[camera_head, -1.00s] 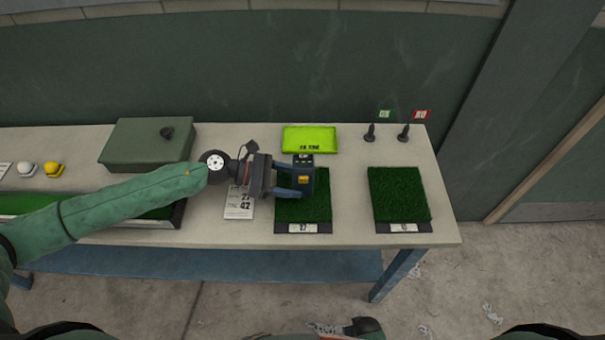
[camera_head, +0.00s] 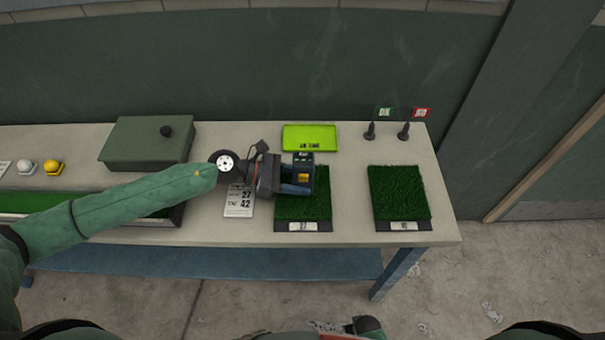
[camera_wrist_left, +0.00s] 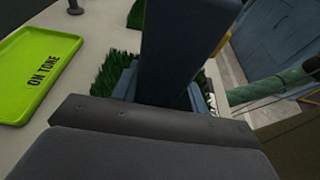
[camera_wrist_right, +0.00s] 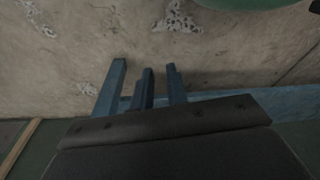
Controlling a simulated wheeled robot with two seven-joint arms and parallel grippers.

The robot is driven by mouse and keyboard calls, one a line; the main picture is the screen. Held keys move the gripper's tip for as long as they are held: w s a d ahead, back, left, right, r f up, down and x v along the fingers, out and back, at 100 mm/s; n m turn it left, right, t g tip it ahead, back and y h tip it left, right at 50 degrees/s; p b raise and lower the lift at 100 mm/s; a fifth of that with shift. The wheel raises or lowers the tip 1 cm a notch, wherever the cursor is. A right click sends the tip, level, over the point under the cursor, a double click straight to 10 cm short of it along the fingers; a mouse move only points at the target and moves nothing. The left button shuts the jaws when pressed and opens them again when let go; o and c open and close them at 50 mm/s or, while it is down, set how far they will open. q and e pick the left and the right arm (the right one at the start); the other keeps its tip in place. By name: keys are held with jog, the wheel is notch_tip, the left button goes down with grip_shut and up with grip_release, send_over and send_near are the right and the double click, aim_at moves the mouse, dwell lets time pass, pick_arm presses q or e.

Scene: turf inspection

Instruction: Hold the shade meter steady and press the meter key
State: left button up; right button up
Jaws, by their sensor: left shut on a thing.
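The shade meter (camera_head: 304,171), a dark box with a small display and a yellow patch, is in the head view over the far part of the left turf sample (camera_head: 302,208). My left gripper (camera_head: 297,185) is shut on it, coming from the left with blue fingers. Whether the meter touches the turf is unclear. In the left wrist view a large dark-blue shape (camera_wrist_left: 185,50) hides most of the meter. The yellow patch may be the meter key.
A lime tray (camera_head: 310,138) marked "ON TONE" lies behind the meter. A number card (camera_head: 240,202), green box (camera_head: 148,145) and yellow ball (camera_head: 53,167) are left.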

grip_shut()
jog(key=shift+w+a, duration=0.1)
jog(key=shift+w, duration=0.05)
dwell(0.6)
dwell(0.6)
